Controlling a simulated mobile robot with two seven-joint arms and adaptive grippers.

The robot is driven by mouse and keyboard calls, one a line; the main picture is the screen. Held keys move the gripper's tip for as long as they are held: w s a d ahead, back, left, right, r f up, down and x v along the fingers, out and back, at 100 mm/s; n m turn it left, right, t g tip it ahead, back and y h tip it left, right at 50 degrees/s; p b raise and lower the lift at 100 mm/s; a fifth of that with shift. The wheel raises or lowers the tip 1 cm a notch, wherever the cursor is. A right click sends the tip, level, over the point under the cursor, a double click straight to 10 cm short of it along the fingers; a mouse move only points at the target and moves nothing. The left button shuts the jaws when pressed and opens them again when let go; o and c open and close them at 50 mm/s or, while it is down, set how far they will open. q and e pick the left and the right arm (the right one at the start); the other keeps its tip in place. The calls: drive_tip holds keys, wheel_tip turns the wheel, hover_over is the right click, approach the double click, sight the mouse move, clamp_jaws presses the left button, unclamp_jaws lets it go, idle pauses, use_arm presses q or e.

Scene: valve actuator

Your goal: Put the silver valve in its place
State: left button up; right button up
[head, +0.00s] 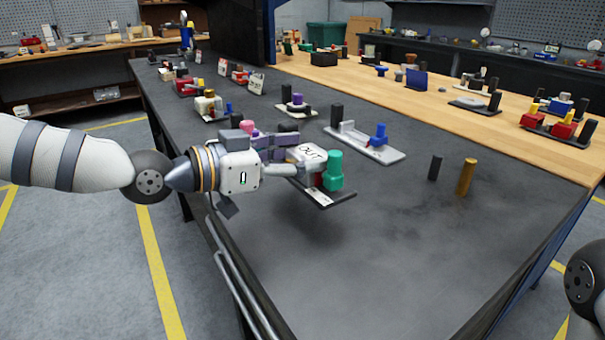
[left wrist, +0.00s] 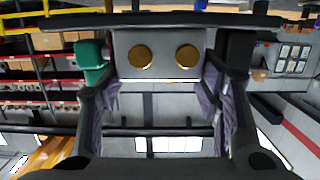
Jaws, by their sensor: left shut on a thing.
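My left gripper (head: 290,157) is shut on the silver valve (head: 306,154), a pale grey block marked OUT. The valve has a green cylinder (head: 333,168) at one end and a dark base plate (head: 323,197) with a white label. It is held above the dark table, with a shadow below it. In the left wrist view the gripper (left wrist: 162,98) has its fingers on both sides of the grey block (left wrist: 162,80), which shows two gold discs. A dark upright peg (head: 435,168) and a gold upright peg (head: 466,177) stand on the table to the right. My right gripper is out of view.
A white-based valve with a blue knob (head: 378,135) stands behind the held valve. Several other valve units line the dark table (head: 400,250) farther back. A wooden bench (head: 480,125) with more units runs along the right. The front of the dark table is clear.

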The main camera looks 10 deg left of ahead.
sight(293, 184)
use_arm(q)
drive_tip(key=shift+w+d+f, duration=0.15)
drive_tip(key=shift+d+f, duration=0.05)
drive_tip(key=f, duration=0.3)
drive_tip(key=shift+w+d+f, duration=0.15)
drive_tip(key=shift+d+f, duration=0.05)
drive_tip(key=shift+f, duration=0.15)
drive_tip(key=shift+r, duration=0.1)
drive_tip(key=shift+f+b, duration=0.4)
drive_tip(key=shift+f, duration=0.15)
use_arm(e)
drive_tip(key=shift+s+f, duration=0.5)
use_arm(q)
drive_tip(key=o, duration=1.5)
drive_tip(key=shift+f, duration=0.1)
